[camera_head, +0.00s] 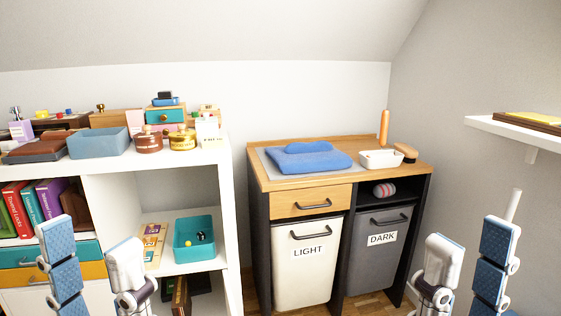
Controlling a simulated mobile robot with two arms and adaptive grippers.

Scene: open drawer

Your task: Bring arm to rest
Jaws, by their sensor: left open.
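My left gripper (88,240) is at the lower left with its fingers upright and apart. One finger shows blue textured pads, the other a white back. It is open and empty, in front of the white shelf. My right gripper (468,238) is at the lower right in a similar upright pose. Its fingers are apart with nothing seen between them. The cabinet's wooden drawer (311,201) appears shut, with a dark handle. Both grippers appear apart from the cabinet. The arms' lower parts are cut off by the picture edge.
A white shelf (231,232) at left holds books, boxes, jars and a teal bin (195,250). Folded blue cloth (309,158) lies on the cabinet top (268,180). Light (293,284) and dark (369,265) hampers stand below. A wall shelf (515,131) juts from the right.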

